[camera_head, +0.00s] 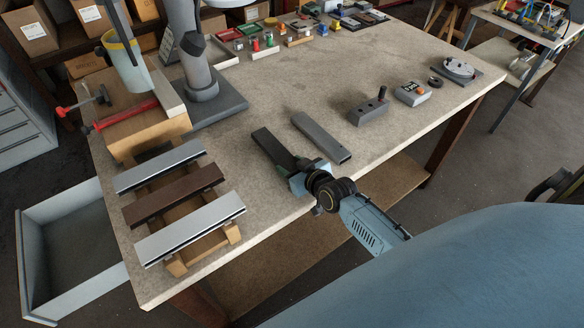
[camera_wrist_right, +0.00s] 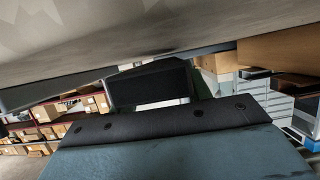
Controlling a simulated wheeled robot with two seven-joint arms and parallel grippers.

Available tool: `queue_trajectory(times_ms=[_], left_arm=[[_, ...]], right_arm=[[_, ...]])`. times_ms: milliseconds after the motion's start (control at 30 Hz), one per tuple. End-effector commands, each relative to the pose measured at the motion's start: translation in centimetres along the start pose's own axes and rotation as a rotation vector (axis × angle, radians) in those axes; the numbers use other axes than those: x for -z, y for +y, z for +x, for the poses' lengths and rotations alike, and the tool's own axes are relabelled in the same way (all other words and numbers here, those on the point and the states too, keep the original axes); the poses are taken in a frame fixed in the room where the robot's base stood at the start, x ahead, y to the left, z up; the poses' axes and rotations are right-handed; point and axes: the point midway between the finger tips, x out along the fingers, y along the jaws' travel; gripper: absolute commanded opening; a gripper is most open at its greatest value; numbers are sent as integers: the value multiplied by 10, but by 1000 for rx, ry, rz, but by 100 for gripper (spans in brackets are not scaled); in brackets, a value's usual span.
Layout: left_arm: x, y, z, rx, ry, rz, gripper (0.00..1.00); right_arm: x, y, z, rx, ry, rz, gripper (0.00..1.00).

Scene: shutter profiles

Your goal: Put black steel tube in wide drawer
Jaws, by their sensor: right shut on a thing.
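The black steel tube (camera_head: 270,147) is a dark, flat bar at the front part of the workbench. My right gripper (camera_head: 296,168) is shut on its near end. The tube points away to the upper left, at or just above the bench top; I cannot tell whether it touches. In the right wrist view a dark block, likely the tube (camera_wrist_right: 150,84), fills the middle in front of the gripper. A wide grey drawer (camera_head: 27,268) stands open and looks empty, beyond the bench's left edge. My left gripper is not in view.
A grey tube (camera_head: 320,138) lies just right of the black one. Three profiles, two silver and one brown (camera_head: 172,193), rest on a wooden rack at left. A grey stand (camera_head: 215,98) is behind. Small devices (camera_head: 368,109) sit at right on the bench (camera_head: 270,215).

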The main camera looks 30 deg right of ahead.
Motion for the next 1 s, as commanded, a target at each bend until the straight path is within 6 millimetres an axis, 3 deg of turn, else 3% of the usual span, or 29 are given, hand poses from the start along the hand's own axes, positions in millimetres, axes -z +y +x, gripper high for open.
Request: queue_trajectory(times_ms=[500,533,600,700,1000], left_arm=[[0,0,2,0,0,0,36],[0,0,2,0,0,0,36],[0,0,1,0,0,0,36],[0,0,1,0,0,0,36],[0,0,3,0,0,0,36]], right_arm=[[-7,1,5,-1,9,0,8],[-10,0,5,-1,3,0,49],[-9,0,4,-1,3,0,58],[-9,0,4,-1,3,0,70],[-10,0,4,-1,3,0,70]])
